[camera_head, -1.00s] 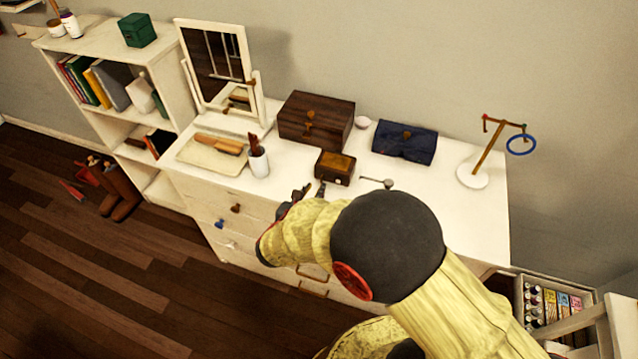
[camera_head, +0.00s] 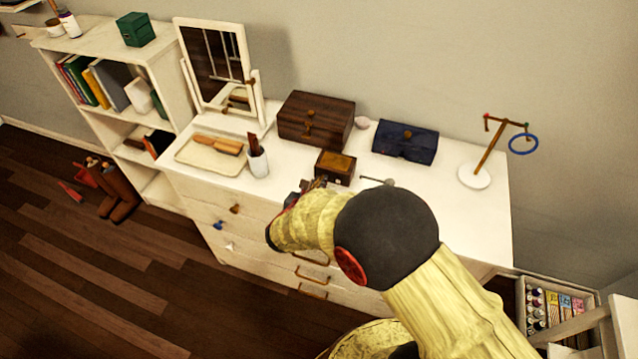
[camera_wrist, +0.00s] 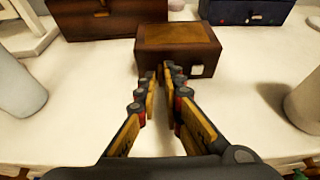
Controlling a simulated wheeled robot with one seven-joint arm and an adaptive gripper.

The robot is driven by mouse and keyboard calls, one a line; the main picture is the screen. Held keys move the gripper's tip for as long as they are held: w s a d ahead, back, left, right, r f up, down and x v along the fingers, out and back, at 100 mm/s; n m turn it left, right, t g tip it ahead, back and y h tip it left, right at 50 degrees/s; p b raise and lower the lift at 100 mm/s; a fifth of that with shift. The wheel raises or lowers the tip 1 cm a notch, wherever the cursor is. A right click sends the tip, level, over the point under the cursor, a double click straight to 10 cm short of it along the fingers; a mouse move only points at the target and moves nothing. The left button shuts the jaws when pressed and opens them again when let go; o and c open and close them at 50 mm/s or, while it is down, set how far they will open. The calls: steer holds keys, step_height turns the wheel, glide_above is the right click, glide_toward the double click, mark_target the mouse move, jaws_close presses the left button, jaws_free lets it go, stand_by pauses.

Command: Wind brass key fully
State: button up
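A small wooden box (camera_head: 336,167) with a lighter brown top panel stands near the front of the white dresser. It also shows in the wrist view (camera_wrist: 178,45), with a small pale square on the right of its front face. My gripper (camera_wrist: 165,74) is right in front of the left part of that face, its fingers close together with a narrow gap at the tips. In the head view, my gripper (camera_head: 316,184) partly covers the box's lower left corner. I cannot make out the brass key; the fingertips hide that part of the front.
On the dresser top (camera_head: 430,210) stand a larger wooden chest (camera_head: 316,118), a dark blue case (camera_head: 405,142), a white cup (camera_head: 258,163), a tray (camera_head: 211,157), a mirror (camera_head: 215,65) and a stand with a blue ring (camera_head: 474,177). A thin rod with a round end (camera_head: 388,182) lies right of the box.

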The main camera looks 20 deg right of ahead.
jaws_close()
steer(key=shift+b, duration=0.35)
steer(key=m+b, duration=0.1)
steer(key=b, duration=0.2)
steer(key=m+t+y+b, duration=0.1)
steer(key=b, duration=0.1)
steer(key=shift+d+f+b, duration=0.2)
steer(key=shift+f+b, duration=0.1)
steer(key=shift+b, duration=0.1)
steer(key=m+t+y+b, duration=0.1)
steer(key=m+b, duration=0.2)
steer(key=b, duration=0.2)
steer(key=shift+s, duration=0.15)
steer(key=shift+s+d+r+m+t+y+b, duration=0.1)
steer(key=shift+m+t+y+b, duration=0.15)
steer(key=shift+m+t+b, duration=0.3)
steer(key=shift+d+m+t+y+b, duration=0.1)
steer(key=shift+m+t+y+b, duration=0.2)
steer(key=shift+m, duration=0.35)
steer(key=m+t, duration=0.2)
steer(key=m, duration=0.2)
steer(key=shift+y, duration=0.25)
steer(key=shift+o, duration=2.1)
jaws_free()
